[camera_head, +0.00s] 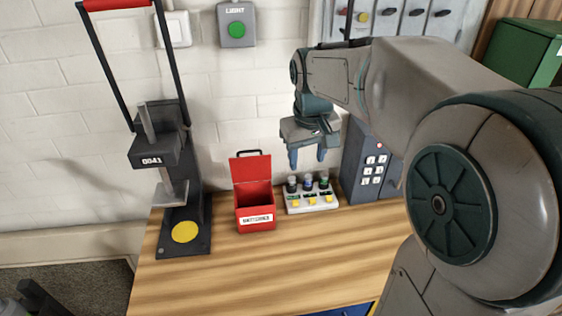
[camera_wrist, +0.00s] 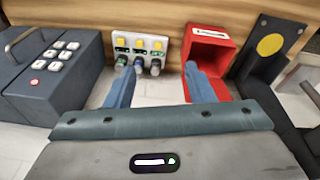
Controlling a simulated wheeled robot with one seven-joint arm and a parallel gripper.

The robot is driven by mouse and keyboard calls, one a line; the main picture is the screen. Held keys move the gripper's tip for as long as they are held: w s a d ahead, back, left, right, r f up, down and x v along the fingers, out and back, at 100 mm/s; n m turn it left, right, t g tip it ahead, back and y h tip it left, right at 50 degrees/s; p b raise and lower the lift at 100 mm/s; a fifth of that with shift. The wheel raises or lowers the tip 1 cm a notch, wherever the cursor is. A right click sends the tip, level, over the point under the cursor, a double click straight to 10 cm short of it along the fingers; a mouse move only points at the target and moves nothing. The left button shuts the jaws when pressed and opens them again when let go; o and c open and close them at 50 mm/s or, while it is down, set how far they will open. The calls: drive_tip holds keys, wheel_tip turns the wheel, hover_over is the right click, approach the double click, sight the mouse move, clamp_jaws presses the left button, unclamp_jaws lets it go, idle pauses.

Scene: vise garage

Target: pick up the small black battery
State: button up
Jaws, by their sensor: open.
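The small black battery (camera_head: 292,184) stands upright at the left end of a white holder (camera_head: 299,208), beside a blue-topped battery (camera_head: 308,182) and a green-topped battery (camera_head: 324,180). In the wrist view the black battery (camera_wrist: 155,68) is at the right end of the row and appears between my fingertips. My gripper (camera_head: 307,158) is open and empty, fingers pointing down, above the holder and apart from the batteries. Its two blue fingers also show in the wrist view (camera_wrist: 159,72).
An open red box labelled for batteries (camera_head: 254,224) stands just left of the holder. A black press (camera_head: 185,215) with a yellow disc is farther left. A dark keypad box (camera_head: 368,178) stands right of the holder. The front of the wooden bench (camera_head: 270,270) is clear.

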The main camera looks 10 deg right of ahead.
drive_tip(key=w+f+n+g+b, duration=0.1)
drive_tip(key=w+f, duration=0.3)
drive_tip(key=w, duration=0.6)
drive_tip(key=n+g, duration=0.1)
hover_over(292, 178)
drive_tip(key=f, duration=1.2)
drive_tip(key=shift+w+a+f, duration=0.25)
drive_tip(key=shift+f, duration=0.05)
drive_tip(key=shift+s+d+f+p, duration=0.15)
drive_tip(key=shift+f+p, duration=0.2)
drive_tip(key=shift+f, duration=1)
drive_tip(key=shift+s+d+f+p, duration=0.1)
drive_tip(key=shift+f+p, duration=0.2)
drive_tip(key=shift+f, duration=1.05)
clamp_jaws()
